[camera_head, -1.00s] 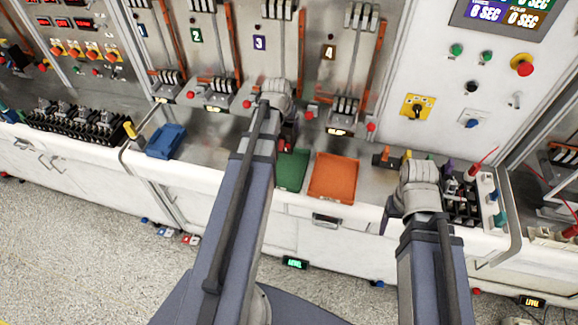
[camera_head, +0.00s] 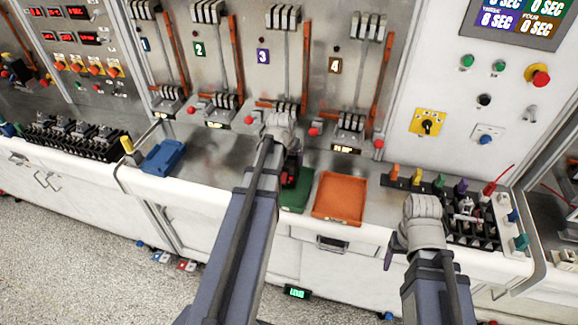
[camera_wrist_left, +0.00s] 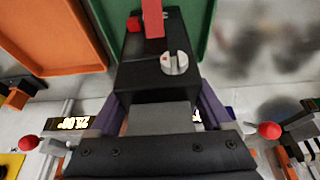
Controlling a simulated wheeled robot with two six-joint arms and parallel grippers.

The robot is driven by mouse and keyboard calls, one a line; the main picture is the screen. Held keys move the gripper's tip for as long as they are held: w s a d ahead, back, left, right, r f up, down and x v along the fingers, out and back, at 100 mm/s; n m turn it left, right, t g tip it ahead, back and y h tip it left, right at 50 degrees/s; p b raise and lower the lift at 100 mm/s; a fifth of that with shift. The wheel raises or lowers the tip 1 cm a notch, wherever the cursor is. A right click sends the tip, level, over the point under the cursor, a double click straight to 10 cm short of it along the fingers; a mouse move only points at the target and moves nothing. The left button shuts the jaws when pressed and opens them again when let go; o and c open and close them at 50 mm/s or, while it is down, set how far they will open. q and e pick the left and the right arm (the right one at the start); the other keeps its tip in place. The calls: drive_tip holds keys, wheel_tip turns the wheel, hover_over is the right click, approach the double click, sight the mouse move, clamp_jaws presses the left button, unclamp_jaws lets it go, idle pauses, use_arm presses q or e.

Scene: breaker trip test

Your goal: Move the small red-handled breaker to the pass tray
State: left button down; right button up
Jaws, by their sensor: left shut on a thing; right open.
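A small black breaker (camera_wrist_left: 150,72) with a red handle (camera_wrist_left: 152,18) is between the purple fingers of my left gripper (camera_wrist_left: 160,110), which is shut on it. In the head view the breaker (camera_head: 290,172) overlaps the back and left of the green tray (camera_head: 298,197); I cannot tell if it touches the tray. The green tray also shows behind the breaker in the left wrist view (camera_wrist_left: 203,20). My left wrist hides part of the breaker and tray. My right gripper (camera_head: 390,258) is open and empty, in front of the counter.
An orange tray (camera_head: 339,197) lies right of the green one. A blue tray (camera_head: 162,157) is farther left. A rack with coloured handles (camera_head: 470,222) stands at the right, and black breakers (camera_head: 75,138) at the left. Tall levers and red knobs line the panel behind.

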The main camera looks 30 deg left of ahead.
sight(285, 172)
use_arm(q)
drive_tip(key=shift+f+b, duration=0.45)
drive_tip(key=shift+f, duration=0.5)
use_arm(e)
drive_tip(key=shift+f, duration=0.95)
use_arm(q)
drive_tip(key=shift+f, duration=0.1)
use_arm(e)
drive_tip(key=shift+f, duration=0.15)
use_arm(q)
drive_tip(key=shift+f, duration=0.15)
unclamp_jaws()
drive_tip(key=shift+r, duration=0.2)
drive_tip(key=p+v, duration=1.1)
drive_tip(key=v, duration=0.1)
use_arm(e)
wheel_tip(285, 172, up, 11)
drive_tip(key=shift+r, duration=0.2)
use_arm(q)
drive_tip(key=shift+f, duration=0.1)
use_arm(e)
drive_tip(key=shift+f, duration=0.15)
